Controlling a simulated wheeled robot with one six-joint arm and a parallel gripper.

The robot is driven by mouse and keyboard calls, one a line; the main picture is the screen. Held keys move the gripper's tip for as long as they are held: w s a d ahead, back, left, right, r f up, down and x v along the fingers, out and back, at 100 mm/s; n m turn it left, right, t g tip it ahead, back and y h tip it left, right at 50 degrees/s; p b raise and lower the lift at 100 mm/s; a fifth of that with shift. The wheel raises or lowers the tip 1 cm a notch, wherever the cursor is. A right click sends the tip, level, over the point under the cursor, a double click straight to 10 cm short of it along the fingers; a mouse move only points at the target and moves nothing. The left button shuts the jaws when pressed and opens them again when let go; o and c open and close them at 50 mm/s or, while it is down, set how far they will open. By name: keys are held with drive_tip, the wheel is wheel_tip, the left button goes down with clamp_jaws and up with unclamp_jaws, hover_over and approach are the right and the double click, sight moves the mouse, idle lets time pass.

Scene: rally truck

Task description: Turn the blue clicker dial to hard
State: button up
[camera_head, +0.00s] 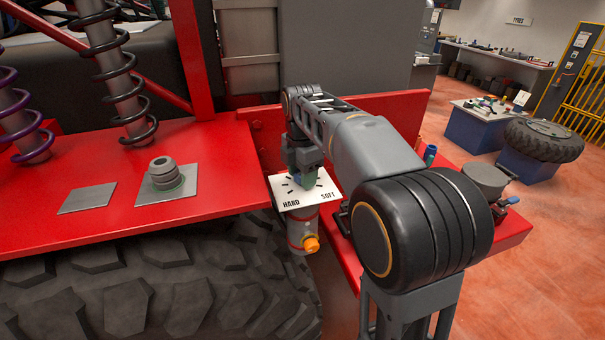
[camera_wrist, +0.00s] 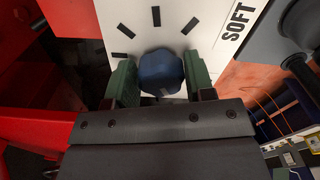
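The blue clicker dial (camera_wrist: 161,72) sits on a white plate (camera_wrist: 190,22) with black tick marks. In the wrist view the two green fingers of my gripper (camera_wrist: 160,85) stand one on each side of the dial and appear to press against it. The word SOFT shows at upper right there; HARD is out of that view. In the head view the plate (camera_head: 295,203) reads HARD at left and SOFT at right. My gripper (camera_head: 303,176) points down over the plate and mostly hides the dial. I cannot make out a pointer on the dial.
A grey cylinder with an orange knob (camera_head: 311,244) hangs below the plate. The red truck body (camera_head: 110,190) is at left, with coil springs and a large tyre (camera_head: 150,290) below. A red ledge (camera_head: 510,228) with small items lies right of my arm.

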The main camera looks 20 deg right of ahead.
drive_tip(key=o, duration=0.4)
wheel_tip(320, 180, up, 14)
drive_tip(key=shift+f, duration=0.15)
idle(0.5)
